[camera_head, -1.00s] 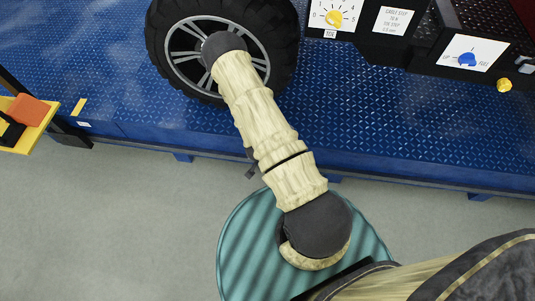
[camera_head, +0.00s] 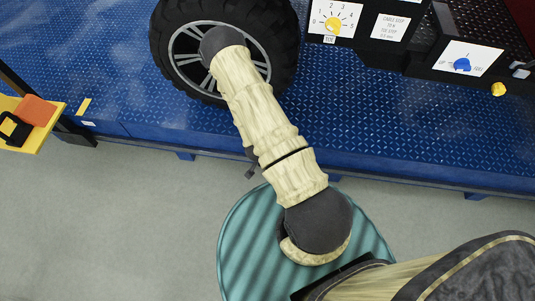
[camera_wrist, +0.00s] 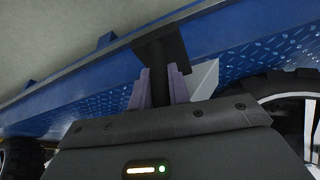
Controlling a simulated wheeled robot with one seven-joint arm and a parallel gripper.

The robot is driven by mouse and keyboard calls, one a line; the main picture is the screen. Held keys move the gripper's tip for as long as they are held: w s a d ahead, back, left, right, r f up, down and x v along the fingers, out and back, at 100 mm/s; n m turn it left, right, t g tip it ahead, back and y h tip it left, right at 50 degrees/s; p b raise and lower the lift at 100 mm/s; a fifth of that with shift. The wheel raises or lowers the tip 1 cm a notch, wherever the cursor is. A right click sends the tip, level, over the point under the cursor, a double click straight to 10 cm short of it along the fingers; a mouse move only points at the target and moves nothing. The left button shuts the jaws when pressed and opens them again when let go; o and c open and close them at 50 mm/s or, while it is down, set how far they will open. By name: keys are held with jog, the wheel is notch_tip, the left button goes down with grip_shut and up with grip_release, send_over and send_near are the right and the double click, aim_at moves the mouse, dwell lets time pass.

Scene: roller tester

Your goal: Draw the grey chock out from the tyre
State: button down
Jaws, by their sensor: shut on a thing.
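The black tyre (camera_head: 285,60) with its silver spoked rim stands on the blue deck in the head view. Its edge also shows at the right of the wrist view (camera_wrist: 258,92). A light grey wedge (camera_wrist: 207,80), which looks like the grey chock, shows beside the tyre, partly hidden behind my gripper. Whether it touches the tyre I cannot tell. My gripper (camera_wrist: 160,88) has its purple fingers shut on a black handle (camera_wrist: 160,55) with a flat dark plate at its far end. How the handle joins the chock is hidden. In the head view my arm covers the gripper and chock.
The blue tread-plate deck (camera_head: 330,125) has a free front edge over grey floor. A control panel (camera_head: 465,60) with knobs stands at upper right. A yellow bracket (camera_head: 30,140) holding an orange block (camera_head: 36,110) stands at left. Another tyre (camera_wrist: 20,158) shows at lower left in the wrist view.

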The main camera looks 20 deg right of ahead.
jog(key=shift+p+v, duration=1)
jog(key=shift+v, duration=0.55)
jog(key=shift+d, duration=0.1)
